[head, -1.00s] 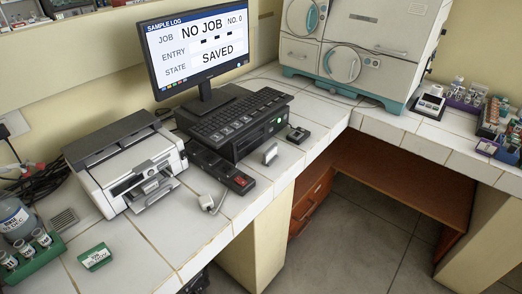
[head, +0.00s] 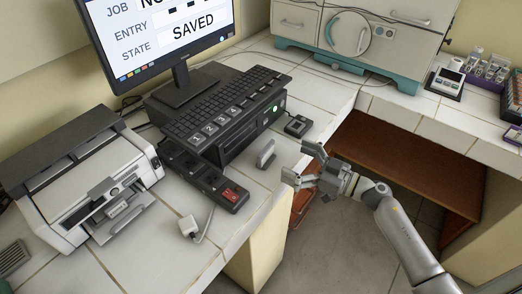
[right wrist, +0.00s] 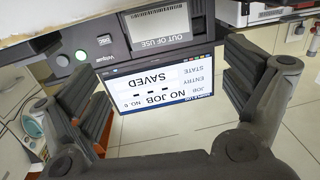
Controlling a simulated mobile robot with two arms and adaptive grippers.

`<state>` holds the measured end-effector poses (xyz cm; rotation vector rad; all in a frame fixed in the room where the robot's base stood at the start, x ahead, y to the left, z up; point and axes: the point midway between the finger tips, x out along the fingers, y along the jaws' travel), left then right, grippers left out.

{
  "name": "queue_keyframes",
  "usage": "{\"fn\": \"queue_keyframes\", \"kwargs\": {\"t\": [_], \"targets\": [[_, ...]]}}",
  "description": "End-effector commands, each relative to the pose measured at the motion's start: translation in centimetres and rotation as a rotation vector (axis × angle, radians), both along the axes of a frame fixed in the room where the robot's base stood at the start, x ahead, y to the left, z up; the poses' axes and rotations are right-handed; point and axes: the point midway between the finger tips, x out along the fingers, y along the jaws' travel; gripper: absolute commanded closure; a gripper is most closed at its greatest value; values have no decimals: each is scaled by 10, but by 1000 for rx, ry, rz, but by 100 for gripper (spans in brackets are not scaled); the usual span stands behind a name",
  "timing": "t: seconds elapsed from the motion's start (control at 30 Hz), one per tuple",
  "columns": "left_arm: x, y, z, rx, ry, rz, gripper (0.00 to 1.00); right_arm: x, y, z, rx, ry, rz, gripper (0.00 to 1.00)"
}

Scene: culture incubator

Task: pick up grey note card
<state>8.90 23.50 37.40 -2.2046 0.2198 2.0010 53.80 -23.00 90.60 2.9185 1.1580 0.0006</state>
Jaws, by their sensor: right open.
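A small grey note card (head: 265,153) stands upright near the counter's front edge in the head view, to the right of the black power strip. My right gripper (head: 300,165) is open and empty, with its fingers to the right of the card and apart from it. In the right wrist view, a pale grey panel reading "OUT OF USE" (right wrist: 160,42) appears to be this card, in front of the black box. The open fingers of my right gripper (right wrist: 165,98) flank the lower view. My left gripper is not in view.
Behind the card are the black box with keyboard (head: 225,112) and the monitor (head: 160,35). The power strip (head: 205,180), a white plug (head: 188,226) and a small black device (head: 298,125) lie near it. A printer (head: 85,190) stands left. Open floor lies beyond the counter edge.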

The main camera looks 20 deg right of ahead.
Motion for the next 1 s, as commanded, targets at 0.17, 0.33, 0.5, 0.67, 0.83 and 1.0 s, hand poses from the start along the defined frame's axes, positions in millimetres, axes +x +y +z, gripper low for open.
{"fn": "queue_keyframes", "kwargs": {"t": [0.17,0.33,0.5,0.67,0.83,1.0], "targets": [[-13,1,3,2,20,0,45,21,19,1,4,0,-3,4],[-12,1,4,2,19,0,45,29,27,1,3,0,-3,4],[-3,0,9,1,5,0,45,43,43,2,6,-1,-4,4],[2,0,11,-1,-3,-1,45,58,59,0,4,-2,-3,4],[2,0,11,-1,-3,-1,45,64,65,-1,1,0,-3,4],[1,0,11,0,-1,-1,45,64,64,-1,1,0,-3,4]]}}
